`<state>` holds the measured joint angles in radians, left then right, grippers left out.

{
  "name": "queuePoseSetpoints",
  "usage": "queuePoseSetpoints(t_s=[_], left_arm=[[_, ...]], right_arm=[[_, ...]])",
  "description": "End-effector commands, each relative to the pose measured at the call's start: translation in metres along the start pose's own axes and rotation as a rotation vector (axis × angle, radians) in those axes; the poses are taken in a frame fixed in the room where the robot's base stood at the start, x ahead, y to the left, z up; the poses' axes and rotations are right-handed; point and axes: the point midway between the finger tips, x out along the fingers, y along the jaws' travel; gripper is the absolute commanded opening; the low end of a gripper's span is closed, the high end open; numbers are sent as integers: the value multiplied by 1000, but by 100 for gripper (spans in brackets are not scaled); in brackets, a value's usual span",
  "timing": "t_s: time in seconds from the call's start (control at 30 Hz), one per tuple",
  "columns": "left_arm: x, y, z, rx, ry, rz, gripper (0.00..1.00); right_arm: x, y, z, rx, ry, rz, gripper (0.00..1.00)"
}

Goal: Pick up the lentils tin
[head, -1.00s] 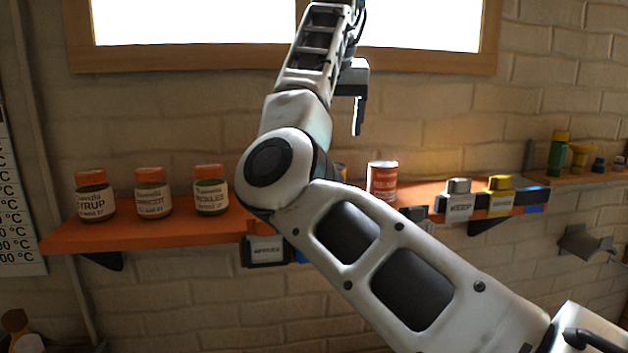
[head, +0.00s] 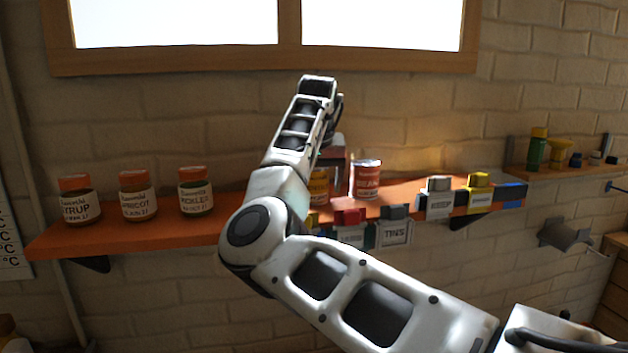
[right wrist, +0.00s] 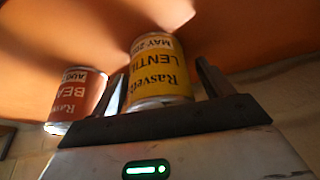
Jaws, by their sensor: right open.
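The lentils tin (right wrist: 158,72) has a yellow label and shows large in the right wrist view, where its lettering is upside down. In the head view the yellow tin (head: 319,188) stands on the orange shelf, partly hidden by my right arm. My right gripper (right wrist: 162,68) is open, with one finger on each side of the lentils tin. Whether either finger touches it I cannot tell. In the head view the right gripper (head: 336,158) is mostly behind my forearm, at the tins. My left gripper is not in view.
A red beans tin (head: 366,180) stands just right of the lentils tin, close to a finger; it also shows in the right wrist view (right wrist: 77,101). Several jars (head: 138,197) stand left on the orange shelf (head: 130,236). Labelled clips (head: 394,228) line its front edge.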

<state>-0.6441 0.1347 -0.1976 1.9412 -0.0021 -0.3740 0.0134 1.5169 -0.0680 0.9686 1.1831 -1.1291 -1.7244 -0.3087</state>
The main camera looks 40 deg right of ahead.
Motion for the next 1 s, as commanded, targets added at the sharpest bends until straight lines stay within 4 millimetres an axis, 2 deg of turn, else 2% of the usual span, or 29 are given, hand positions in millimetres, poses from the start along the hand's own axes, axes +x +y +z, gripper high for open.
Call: queuePoseSetpoints(t_s=[0.23,0.43,0.77,1.0], left_arm=[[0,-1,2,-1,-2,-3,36],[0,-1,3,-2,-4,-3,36],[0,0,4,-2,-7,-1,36],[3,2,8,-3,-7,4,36]], right_arm=[[2,0,0,-1,1,0,79],[2,0,0,-1,1,0,24],[-1,0,-1,-1,3,0,24],[-22,0,-10,-1,6,-1,24]])
